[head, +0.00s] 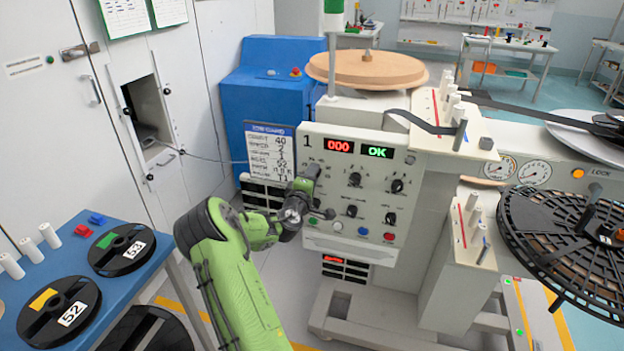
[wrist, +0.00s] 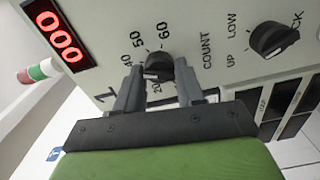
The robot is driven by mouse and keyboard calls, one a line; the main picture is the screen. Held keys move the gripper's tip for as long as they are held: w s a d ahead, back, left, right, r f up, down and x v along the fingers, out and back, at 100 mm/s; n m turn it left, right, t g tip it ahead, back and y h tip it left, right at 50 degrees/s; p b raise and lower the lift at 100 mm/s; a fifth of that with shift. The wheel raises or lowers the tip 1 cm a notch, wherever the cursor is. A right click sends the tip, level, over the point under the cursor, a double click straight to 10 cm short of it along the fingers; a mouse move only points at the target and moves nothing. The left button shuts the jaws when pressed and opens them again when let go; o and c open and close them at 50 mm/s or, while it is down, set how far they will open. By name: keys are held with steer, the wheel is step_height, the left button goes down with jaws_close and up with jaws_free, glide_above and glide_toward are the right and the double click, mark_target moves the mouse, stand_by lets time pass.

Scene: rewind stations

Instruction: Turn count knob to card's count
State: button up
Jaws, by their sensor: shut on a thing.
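The count knob (wrist: 158,66) is a black knob on the machine's pale panel, with 40, 50 and 60 printed around it and the word COUNT beside it. Another number is partly hidden by a finger. My gripper (wrist: 160,84) has one finger on each side of the knob and is shut on it. Which number the knob points at is hard to tell. In the head view my gripper (head: 309,180) is at the left side of the panel (head: 330,150) and hides the knob. The card (head: 268,150) hangs left of the panel; its top line appears to read 40.
A red display (head: 340,146) reads 000 beside a green OK (head: 377,151). Other black knobs (head: 355,179) sit close to the right of my gripper, with push buttons (head: 363,231) below. A blue table (head: 110,210) with labelled reels stands at left.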

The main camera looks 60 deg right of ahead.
steer(key=shift+f, duration=0.1)
steer(key=o, duration=1)
steer(key=s+a+b, duration=0.2)
steer(key=a, duration=1.3)
steer(key=shift+s+a+b, duration=0.25)
steer(key=shift+a+b, duration=0.05)
steer(key=shift+b, duration=0.05)
